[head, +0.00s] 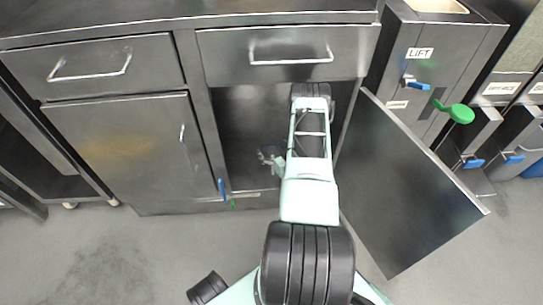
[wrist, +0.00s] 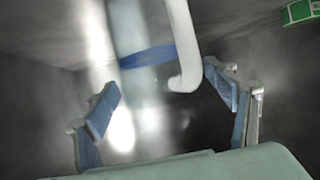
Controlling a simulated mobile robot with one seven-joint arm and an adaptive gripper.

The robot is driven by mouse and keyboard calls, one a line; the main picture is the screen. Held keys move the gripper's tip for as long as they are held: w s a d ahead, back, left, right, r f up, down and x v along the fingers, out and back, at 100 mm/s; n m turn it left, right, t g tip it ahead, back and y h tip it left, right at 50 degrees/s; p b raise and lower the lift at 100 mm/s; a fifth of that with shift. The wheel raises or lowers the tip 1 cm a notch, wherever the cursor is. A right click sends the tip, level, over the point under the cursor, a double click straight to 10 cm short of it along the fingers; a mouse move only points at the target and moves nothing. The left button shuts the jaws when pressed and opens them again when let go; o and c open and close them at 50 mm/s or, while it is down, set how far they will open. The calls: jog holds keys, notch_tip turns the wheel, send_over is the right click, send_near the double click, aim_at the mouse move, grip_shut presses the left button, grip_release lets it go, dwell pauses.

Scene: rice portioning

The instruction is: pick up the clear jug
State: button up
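The clear jug (wrist: 127,35) shows in the wrist view as a see-through, blurred body with a blue band and a pale curved handle (wrist: 186,45). It is just ahead of my gripper (wrist: 168,98), and its upper part runs out of the frame. The two blue-padded fingers are spread wide, one to the left and one to the right of the jug and handle, with no clear contact. In the head view my arm reaches into the open cabinet (head: 240,120) under the counter; the jug cannot be made out clearly there.
The cabinet door (head: 410,190) stands open to the right of my arm. A closed drawer (head: 290,52) is above the opening, and a closed cabinet (head: 130,150) is to its left. Dispensers with a LIFT label (head: 420,53) stand at the right. A green-and-white item (wrist: 300,11) shows at upper right.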

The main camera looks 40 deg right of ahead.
jog(key=c, duration=1.5)
jog(key=shift+r, duration=0.15)
